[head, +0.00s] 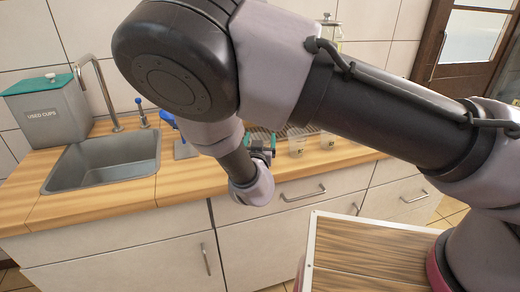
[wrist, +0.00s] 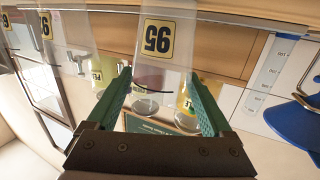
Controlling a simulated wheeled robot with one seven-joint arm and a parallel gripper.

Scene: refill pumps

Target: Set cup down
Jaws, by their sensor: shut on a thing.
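My gripper (head: 262,143) is low over the wooden counter in the head view, partly hidden by my arm. In the wrist view, its green fingers (wrist: 162,108) stand on either side of a clear cup (wrist: 165,62) with a yellow-and-black number label, and are shut on it. The wrist picture looks upside down. Whether the cup's base touches the counter cannot be told. In the head view the held cup is not clearly visible.
Clear cups (head: 297,143) stand on the counter right of my gripper. A blue-handled thing (head: 170,121) and the sink (head: 104,162) lie left, with the grey USED CUPS bin (head: 47,106) beyond. A dark rack (head: 295,131) is behind.

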